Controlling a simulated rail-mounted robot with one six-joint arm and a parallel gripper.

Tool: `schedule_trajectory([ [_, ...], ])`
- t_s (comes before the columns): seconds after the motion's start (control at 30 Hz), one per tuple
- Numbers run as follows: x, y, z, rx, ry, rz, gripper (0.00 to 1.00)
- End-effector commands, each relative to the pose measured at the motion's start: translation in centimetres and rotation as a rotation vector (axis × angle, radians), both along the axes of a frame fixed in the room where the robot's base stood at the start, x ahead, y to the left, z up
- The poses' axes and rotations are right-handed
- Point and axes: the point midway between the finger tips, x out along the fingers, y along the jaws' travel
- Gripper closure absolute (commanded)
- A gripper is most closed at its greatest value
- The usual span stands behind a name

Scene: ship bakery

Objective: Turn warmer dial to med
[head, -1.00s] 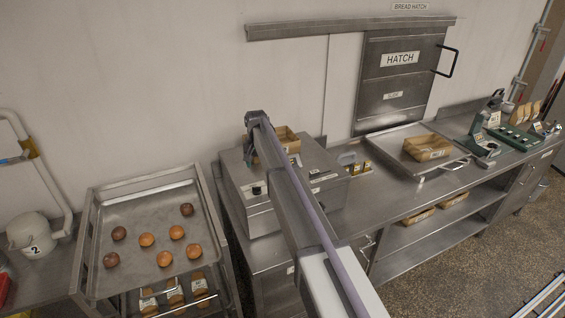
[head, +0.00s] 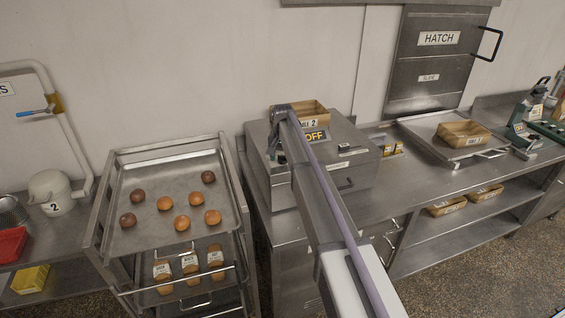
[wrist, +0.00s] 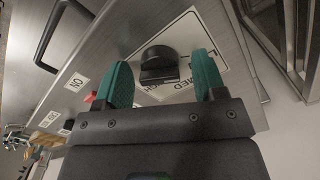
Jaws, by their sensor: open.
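The warmer (head: 352,140) is a steel box on the counter, left of the hatch. In the wrist view its dial (wrist: 158,62) is a round black knob with a bar grip, on a white label plate (wrist: 188,42). In the head view my arm hides the dial.
A rack tray (head: 150,180) with several buns stands to the left. A black bar handle (wrist: 63,32) is near the gripper.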

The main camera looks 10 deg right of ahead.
Motion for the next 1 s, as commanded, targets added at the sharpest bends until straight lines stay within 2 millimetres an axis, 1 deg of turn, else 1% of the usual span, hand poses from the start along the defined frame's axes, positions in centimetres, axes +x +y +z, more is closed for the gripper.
schedule_trajectory([
  [0.07,-0.01,0.01,0.14,0.000,0.000,0.000,0.36],
  [0.1,-0.01,0.00,0.15,0.000,0.000,0.000,0.38],
  [0.6,-0.01,0.00,0.13,0.000,0.000,0.000,0.85],
  [0.83,-0.01,0.00,0.13,0.000,0.000,-0.016,0.85],
  [1.0,-0.02,0.00,0.13,0.000,0.000,-0.073,0.85],
])
